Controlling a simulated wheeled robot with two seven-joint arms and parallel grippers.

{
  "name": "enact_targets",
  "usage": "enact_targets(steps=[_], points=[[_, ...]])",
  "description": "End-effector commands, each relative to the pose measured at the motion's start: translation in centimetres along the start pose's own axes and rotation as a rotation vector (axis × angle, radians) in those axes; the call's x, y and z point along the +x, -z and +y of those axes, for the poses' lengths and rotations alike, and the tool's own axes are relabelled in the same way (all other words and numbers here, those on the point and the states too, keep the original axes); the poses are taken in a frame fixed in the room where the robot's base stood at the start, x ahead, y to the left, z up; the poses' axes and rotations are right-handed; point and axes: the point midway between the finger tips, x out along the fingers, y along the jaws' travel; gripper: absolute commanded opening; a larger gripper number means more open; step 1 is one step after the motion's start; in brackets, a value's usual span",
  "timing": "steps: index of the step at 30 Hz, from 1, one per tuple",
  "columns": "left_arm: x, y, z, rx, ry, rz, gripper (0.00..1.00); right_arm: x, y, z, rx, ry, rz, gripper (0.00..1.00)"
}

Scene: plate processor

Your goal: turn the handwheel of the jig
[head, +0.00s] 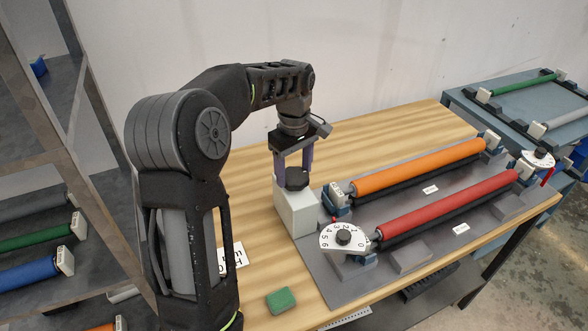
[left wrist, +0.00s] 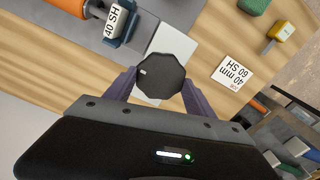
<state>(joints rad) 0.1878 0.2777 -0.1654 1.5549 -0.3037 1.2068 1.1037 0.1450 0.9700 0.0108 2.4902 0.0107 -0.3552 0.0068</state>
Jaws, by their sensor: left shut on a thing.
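The handwheel is a black faceted knob (head: 296,178) on top of a light grey block (head: 297,214) at the left end of the jig (head: 322,268). My left gripper (head: 294,167) comes down over it from above, its two purple-grey fingers on opposite sides of the knob. The left wrist view shows the knob (left wrist: 160,74) between the fingers, with a small light mark on its face. The left gripper is shut on the knob. My right gripper is not in view.
An orange roller (head: 420,168) and a red roller (head: 447,204) lie on the jig. A numbered white dial (head: 343,238) is at the front left. A green block (head: 281,300) and a label card (head: 233,256) lie on the table. A shelf with rollers stands left.

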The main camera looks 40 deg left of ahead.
Motion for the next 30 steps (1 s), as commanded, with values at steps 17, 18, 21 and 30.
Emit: enact_targets(steps=[17, 18, 21, 30], points=[[-0.05, 0.01, 0.01, 0.034, 0.000, 0.000, 0.23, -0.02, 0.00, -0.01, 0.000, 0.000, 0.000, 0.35], [-0.05, 0.01, 0.02, 0.047, 0.000, 0.000, 0.23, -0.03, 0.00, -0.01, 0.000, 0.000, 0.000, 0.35], [-0.06, 0.02, 0.03, 0.087, 0.000, 0.000, 0.23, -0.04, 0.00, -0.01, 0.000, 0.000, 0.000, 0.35], [-0.07, 0.02, 0.10, 0.293, 0.000, 0.001, 0.23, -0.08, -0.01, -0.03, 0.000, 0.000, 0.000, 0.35]])
